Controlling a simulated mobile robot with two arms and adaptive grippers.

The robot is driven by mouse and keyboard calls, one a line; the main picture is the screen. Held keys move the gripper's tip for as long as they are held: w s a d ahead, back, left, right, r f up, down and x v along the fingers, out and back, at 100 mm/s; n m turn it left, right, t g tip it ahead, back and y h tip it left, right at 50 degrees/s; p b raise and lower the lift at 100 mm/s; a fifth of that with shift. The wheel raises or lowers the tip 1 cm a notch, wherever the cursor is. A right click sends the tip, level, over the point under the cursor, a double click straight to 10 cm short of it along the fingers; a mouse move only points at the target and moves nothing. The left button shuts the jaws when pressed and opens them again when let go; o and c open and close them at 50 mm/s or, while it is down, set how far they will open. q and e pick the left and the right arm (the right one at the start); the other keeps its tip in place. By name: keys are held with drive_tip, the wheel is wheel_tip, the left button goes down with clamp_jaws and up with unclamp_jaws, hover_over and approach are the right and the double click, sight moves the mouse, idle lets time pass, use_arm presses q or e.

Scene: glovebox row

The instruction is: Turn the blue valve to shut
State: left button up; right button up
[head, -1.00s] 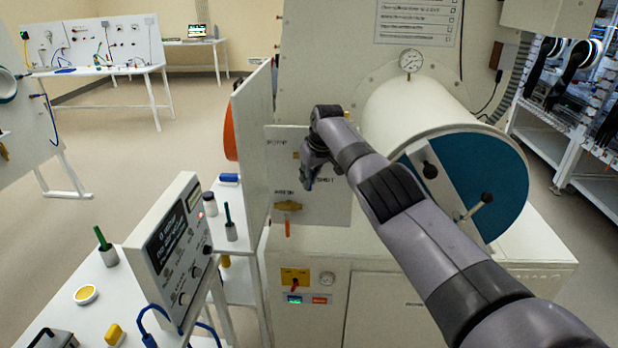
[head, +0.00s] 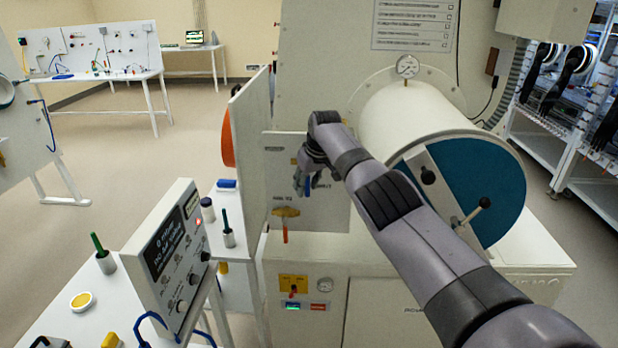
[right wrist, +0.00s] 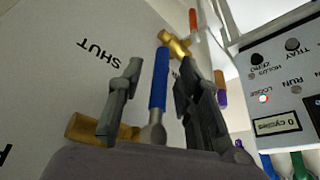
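The blue valve's lever (head: 308,186) hangs down on the white panel (head: 325,215), partly hidden by my right gripper (head: 305,188). In the right wrist view the blue lever (right wrist: 159,80) stands between the two dark fingers of my right gripper (right wrist: 157,92), with a visible gap on each side. The fingers are spread and do not appear to touch it. Part of the brass valve body (right wrist: 92,129) shows behind the left finger. The printed word SHUT (right wrist: 98,53) lies to the lever's left in this view. My left gripper is out of view.
A second brass valve (head: 286,212) with an orange-red lever sits just below on the same panel. A white board (head: 250,150) stands close to the left. The white cylinder (head: 410,115) with a blue end door is to the right. A control box (head: 170,250) stands front left.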

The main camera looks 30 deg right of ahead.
drive_tip(key=shift+s+r, duration=0.1)
drive_tip(key=shift+r, duration=0.4)
drive_tip(key=v, duration=1.1)
drive_tip(key=shift+s+f, duration=0.1)
drive_tip(key=shift+f, duration=0.1)
